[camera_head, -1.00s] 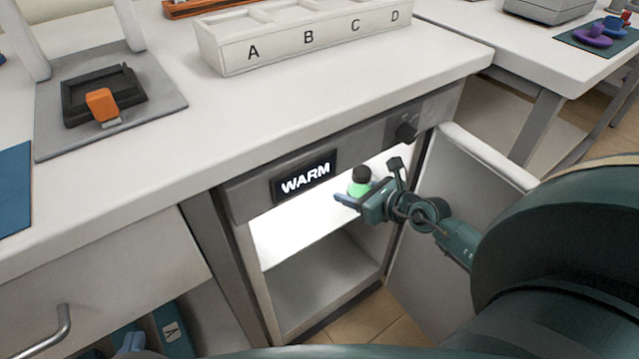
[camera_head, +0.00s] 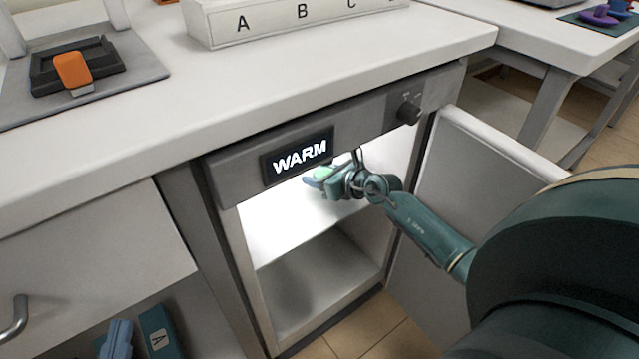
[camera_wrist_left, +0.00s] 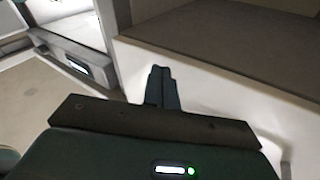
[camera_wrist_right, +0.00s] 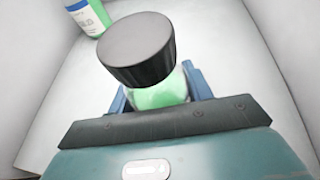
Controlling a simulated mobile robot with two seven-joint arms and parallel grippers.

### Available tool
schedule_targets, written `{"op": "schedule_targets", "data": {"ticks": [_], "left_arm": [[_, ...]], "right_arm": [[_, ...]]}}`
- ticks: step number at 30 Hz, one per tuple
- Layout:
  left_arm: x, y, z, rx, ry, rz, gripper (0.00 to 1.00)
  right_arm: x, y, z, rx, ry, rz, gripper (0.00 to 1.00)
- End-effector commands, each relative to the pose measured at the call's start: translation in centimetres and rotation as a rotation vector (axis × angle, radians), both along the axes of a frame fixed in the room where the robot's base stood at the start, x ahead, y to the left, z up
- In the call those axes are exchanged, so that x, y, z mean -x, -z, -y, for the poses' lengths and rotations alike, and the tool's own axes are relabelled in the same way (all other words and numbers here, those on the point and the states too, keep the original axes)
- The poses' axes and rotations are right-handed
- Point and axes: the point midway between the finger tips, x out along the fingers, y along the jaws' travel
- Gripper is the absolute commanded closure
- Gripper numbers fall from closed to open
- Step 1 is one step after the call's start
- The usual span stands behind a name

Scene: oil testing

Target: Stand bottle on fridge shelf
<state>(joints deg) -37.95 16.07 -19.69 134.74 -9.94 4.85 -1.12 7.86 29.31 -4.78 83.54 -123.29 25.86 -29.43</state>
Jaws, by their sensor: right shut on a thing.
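The bottle, with a ribbed black cap (camera_wrist_right: 137,48) and green contents (camera_wrist_right: 160,93), is between the fingers of my right gripper (camera_wrist_right: 158,98), which is shut on it. In the head view my right gripper (camera_head: 328,181) reaches inside the open fridge, above its bright upper shelf (camera_head: 285,228). Only a bit of green bottle (camera_head: 322,172) shows there; its cap is hidden behind the front panel. I cannot tell whether its base touches the shelf. My left gripper (camera_head: 117,338) is low at the left, and its fingers (camera_wrist_left: 162,88) look closed together and empty.
Another green bottle (camera_wrist_right: 88,17) with a white and blue label stands farther back in the fridge. The fridge panel (camera_head: 301,157) reads WARM. Its door (camera_head: 480,170) stands open at the right, beside my right arm. The lower compartment (camera_head: 318,285) looks empty.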

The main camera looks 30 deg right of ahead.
Motion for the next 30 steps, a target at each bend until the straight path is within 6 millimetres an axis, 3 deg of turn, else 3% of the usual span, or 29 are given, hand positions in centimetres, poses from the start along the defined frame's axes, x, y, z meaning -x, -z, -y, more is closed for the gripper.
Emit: {"op": "schedule_targets", "data": {"ticks": [1, 14, 15, 23, 30], "left_arm": [[-0.09, 0.57, 0.10, 0.017, 0.005, 0.005, 1.00], [-0.15, 0.15, 0.20, 0.039, 0.012, 0.000, 1.00], [-0.16, 0.06, 0.22, 0.039, 0.012, 0.000, 1.00], [-0.16, 0.02, 0.21, 0.039, 0.012, 0.000, 1.00], [-0.16, -0.09, 0.22, 0.039, 0.012, 0.001, 1.00]], "right_arm": [[-0.15, 1.31, 0.01, -0.001, 0.001, 0.003, 0.73], [-0.44, 1.48, 0.01, 0.000, 0.001, 0.003, 0.73], [-0.40, 1.54, 0.00, 0.000, 0.001, 0.001, 0.48], [-0.40, 1.50, 0.00, 0.000, 0.001, 0.001, 0.28], [-0.40, 1.34, -0.01, 0.000, 0.001, 0.001, 0.28]]}}
